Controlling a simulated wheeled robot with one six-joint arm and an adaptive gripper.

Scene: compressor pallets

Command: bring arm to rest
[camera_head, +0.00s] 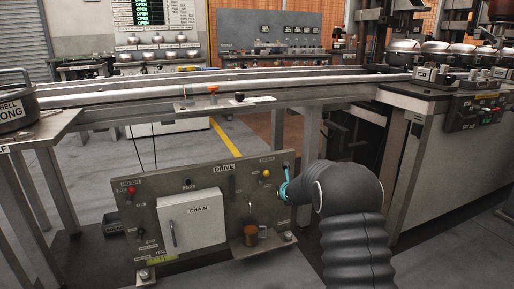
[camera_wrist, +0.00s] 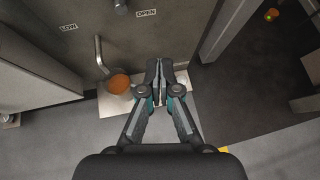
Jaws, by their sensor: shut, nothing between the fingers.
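My gripper (camera_wrist: 160,70) is shut and empty in the wrist view, its two fingertips together. It points at the lower part of the grey drive panel (camera_wrist: 85,30), just right of the orange-brown cup (camera_wrist: 119,84). In the head view my dark sleeved arm reaches down at the right end of the drive panel (camera_head: 150,215). Only a teal bit of the gripper (camera_head: 284,188) shows there, beside the panel's right edge; the rest is hidden behind the arm.
The panel carries a white CHAIN box (camera_head: 192,226), knobs, and a brown cup (camera_head: 250,236) on a small ledge. A long metal rail (camera_head: 150,93) runs above. A grey bench (camera_head: 440,165) stands at right, a table with a round vessel (camera_head: 14,112) at left.

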